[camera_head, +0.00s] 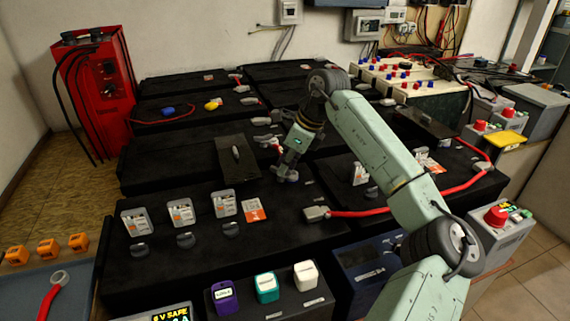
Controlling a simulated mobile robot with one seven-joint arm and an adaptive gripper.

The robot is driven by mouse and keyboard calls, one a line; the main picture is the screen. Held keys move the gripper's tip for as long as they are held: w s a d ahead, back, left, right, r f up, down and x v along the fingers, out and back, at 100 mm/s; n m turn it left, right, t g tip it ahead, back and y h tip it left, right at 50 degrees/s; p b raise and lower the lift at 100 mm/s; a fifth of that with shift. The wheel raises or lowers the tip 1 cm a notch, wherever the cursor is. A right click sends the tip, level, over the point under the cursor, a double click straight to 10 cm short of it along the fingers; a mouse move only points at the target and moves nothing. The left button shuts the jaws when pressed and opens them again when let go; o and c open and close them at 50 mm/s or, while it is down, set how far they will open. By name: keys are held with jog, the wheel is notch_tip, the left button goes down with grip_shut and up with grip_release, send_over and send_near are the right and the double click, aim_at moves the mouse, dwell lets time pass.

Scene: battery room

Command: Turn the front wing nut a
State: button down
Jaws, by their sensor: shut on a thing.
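My gripper (285,174) is at the middle of the black battery tops, pointing down and low over the surface. It is shut on a small grey piece there, which I take to be the front wing nut; the fingers mostly hide it, so its angle cannot be told. Just behind and left of the gripper is a grey cable clamp (266,139) with a short red part beside it. A black plate with a slim grey handle (236,153) lies to the left, apart from the gripper.
Grey upright blocks (180,212) stand in a row at front left. A red cable (400,213) runs across the right side under my arm. A red charger (97,88) stands at back left. Purple, teal and white containers (266,287) stand in front.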

jog(key=n+p, duration=0.1)
jog(key=n+g, duration=0.1)
jog(key=n, duration=0.1)
jog(key=n+g+p, duration=0.1)
jog(key=n, duration=0.1)
jog(key=shift+w+r+p, duration=0.1)
jog(key=shift+w+p, duration=0.2)
jog(key=shift+w+n+g+p, duration=0.1)
jog(key=shift+n+g+p, duration=0.4)
jog(key=shift+n, duration=0.8)
jog(key=c, duration=1.7)
grip_release()
jog(key=v, duration=1.1)
jog(key=shift+w+d+r, duration=0.1)
jog(key=shift+d+r, duration=0.1)
jog(key=shift+r, duration=0.15)
